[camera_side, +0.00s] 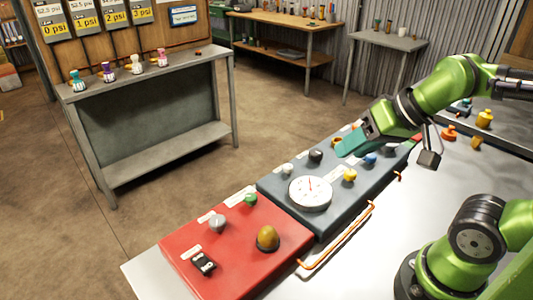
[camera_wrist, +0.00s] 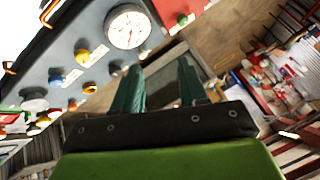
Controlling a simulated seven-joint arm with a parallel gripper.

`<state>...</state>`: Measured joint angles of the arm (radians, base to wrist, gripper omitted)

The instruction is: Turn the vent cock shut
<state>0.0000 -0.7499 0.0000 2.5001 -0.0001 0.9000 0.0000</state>
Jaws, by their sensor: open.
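My gripper (camera_side: 350,145) hangs over the far part of the blue-grey panel (camera_side: 272,187) with its teal fingers apart and nothing between them. In the wrist view my gripper (camera_wrist: 158,66) shows two separated fingers, with the panel to their left. The panel carries a white round gauge (camera_side: 310,193) and several small fittings: a yellow knob (camera_side: 349,175), a blue knob (camera_side: 370,159), a black knob (camera_side: 315,156) and a white knob (camera_side: 287,169). Their labels are too small to read, so I cannot tell which is the vent cock. The fingers partly hide an orange fitting (camera_side: 336,143).
A red panel (camera_side: 235,262) with a grey knob (camera_side: 219,223), green knob (camera_side: 250,199), amber dome (camera_side: 268,238) and black switch (camera_side: 204,263) adjoins the near end. An orange rail (camera_side: 340,240) runs along the panel's right edge. A grey shelf (camera_side: 150,84) holds several coloured fittings.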

